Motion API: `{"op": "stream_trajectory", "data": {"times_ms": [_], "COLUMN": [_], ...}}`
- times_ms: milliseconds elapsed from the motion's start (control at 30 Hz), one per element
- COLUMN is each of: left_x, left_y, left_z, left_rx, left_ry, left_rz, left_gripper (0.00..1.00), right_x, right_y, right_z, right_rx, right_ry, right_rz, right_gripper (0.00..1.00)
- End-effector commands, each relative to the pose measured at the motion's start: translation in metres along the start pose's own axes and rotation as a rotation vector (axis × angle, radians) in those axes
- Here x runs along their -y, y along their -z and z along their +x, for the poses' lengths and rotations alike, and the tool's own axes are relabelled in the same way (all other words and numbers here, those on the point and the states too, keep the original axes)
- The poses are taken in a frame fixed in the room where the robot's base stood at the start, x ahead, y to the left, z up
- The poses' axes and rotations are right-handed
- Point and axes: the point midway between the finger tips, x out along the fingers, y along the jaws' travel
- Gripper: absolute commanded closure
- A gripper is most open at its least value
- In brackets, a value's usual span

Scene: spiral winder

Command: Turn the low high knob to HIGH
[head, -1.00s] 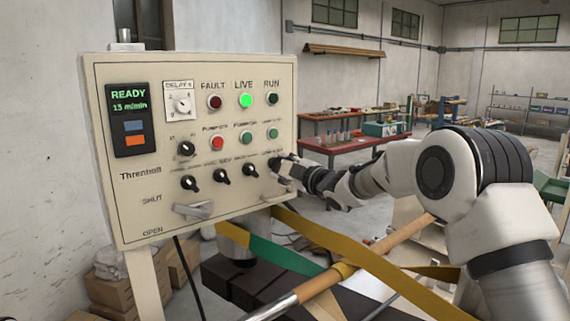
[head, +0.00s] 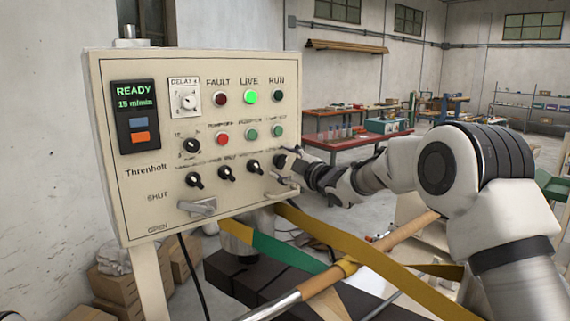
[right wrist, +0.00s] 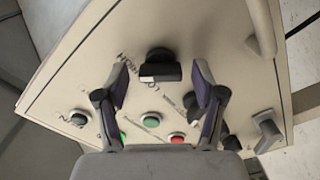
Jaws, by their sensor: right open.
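The low high knob is a black knob (right wrist: 161,68) on the cream panel. In the right wrist view it shows near the middle, with the words HIGH and LOW upside down beside it. In the head view it is at the right end of the lower knob row, largely hidden by my gripper. My right gripper (right wrist: 161,84) is open, one finger on each side of the knob. I cannot tell whether they touch it. In the head view this gripper (head: 285,168) is at the panel's right edge. My left gripper is not in view.
The control panel (head: 117,205) also carries more black knobs, lamps, push buttons, a display (head: 136,118) and a grey lever (head: 198,207) at the lower left. Below are a yellow-green strap (head: 320,232) and a wooden roller (head: 395,239). A red table (head: 345,142) stands farther back.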

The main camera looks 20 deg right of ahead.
Motion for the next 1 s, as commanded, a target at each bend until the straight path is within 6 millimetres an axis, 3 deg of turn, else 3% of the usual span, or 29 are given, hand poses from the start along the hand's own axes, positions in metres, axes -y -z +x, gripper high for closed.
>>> {"op": "stream_trajectory", "data": {"times_ms": [133,233,600,733,1000], "left_x": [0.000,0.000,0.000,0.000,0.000], "left_y": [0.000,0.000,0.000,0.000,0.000], "left_z": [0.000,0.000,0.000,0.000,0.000], "left_rx": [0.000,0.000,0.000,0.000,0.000], "left_ry": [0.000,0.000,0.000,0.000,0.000], "left_rz": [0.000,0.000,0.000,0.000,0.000], "left_gripper": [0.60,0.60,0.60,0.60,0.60], "right_x": [0.001,0.000,0.000,0.001,0.002], "right_y": [-0.001,-0.001,0.001,0.001,0.001], "right_z": [-0.005,-0.019,-0.105,-0.117,-0.117], "right_rx": [0.002,0.002,0.001,-0.001,0.000], "right_ry": [0.002,0.001,0.000,0.001,0.002], "right_rz": [0.002,0.003,0.003,0.000,-0.001], "right_gripper": [0.31,0.31,0.31,0.31,0.31]}}
